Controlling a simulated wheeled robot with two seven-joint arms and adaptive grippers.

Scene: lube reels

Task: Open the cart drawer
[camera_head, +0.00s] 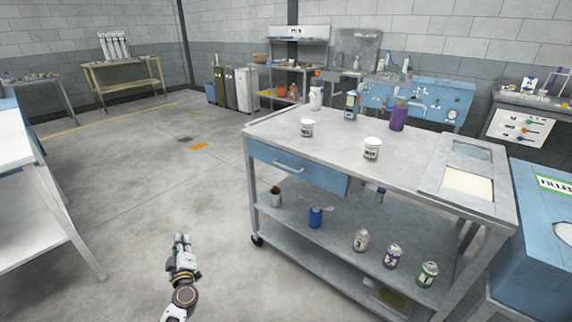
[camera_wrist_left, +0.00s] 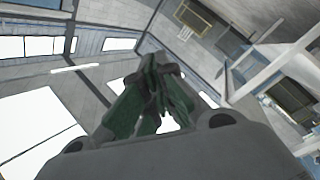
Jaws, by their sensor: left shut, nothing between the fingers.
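The cart (camera_head: 330,221) is a grey metal work cart on casters, in the middle and right of the head view. Its blue drawer (camera_head: 325,176) sits under the left part of the top, with a pale bar handle (camera_head: 288,167) on its front. The drawer front looks flush with the cart. My left gripper (camera_head: 181,240) is shut and empty, low over the floor to the left of the cart and apart from it. In the left wrist view its fingers (camera_wrist_left: 155,78) meet at the tips, and neither drawer nor handle can be made out. My right gripper is not in view.
White cans, a purple bottle (camera_head: 398,115) and other bottles stand on the cart top. Several cans stand on its lower shelf. A blue bin (camera_head: 540,250) is close at the right. A white table (camera_head: 30,185) stands at the left. The floor between table and cart is clear.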

